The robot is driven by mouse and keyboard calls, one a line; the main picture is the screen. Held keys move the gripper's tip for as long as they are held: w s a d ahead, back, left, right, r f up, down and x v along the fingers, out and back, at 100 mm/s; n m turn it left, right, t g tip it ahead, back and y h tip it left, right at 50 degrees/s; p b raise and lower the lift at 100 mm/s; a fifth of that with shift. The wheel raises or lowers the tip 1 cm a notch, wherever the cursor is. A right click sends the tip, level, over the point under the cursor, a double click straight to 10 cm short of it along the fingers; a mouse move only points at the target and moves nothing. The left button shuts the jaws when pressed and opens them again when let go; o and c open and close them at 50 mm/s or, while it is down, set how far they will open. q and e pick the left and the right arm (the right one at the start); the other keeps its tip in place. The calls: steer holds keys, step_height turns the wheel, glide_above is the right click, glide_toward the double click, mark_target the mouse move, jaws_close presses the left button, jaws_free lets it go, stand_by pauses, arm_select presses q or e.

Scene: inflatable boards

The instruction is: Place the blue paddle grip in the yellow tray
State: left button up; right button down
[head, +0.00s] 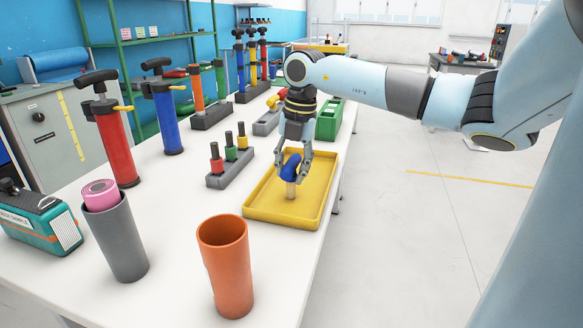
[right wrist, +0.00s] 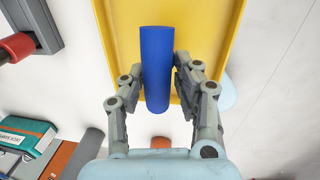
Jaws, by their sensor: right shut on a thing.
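The blue paddle grip (head: 291,166) is between the fingers of my right gripper (head: 293,176), over the yellow tray (head: 256,212). A short tan piece shows below the blue part against the tray floor. In the right wrist view the grip is a smooth blue cylinder (right wrist: 157,65), with a finger of my right gripper (right wrist: 157,82) on each side and the yellow tray (right wrist: 215,35) behind it. The gripper is shut on it. I cannot tell whether its lower end touches the tray floor. The rest of the visible tray floor is bare. My left gripper is not in view.
An orange cup (head: 226,268) and a grey cup (head: 117,240) stand in front. Red and blue pumps (head: 109,135) line the left.

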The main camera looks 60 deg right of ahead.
steer(key=c, duration=0.9)
jaws_free()
steer(key=shift+c, duration=0.2)
steer(key=shift+r, duration=0.15)
step_height(320, 180, up, 12)
steer(key=s+p, duration=0.1)
steer(key=shift+s+d, duration=0.25)
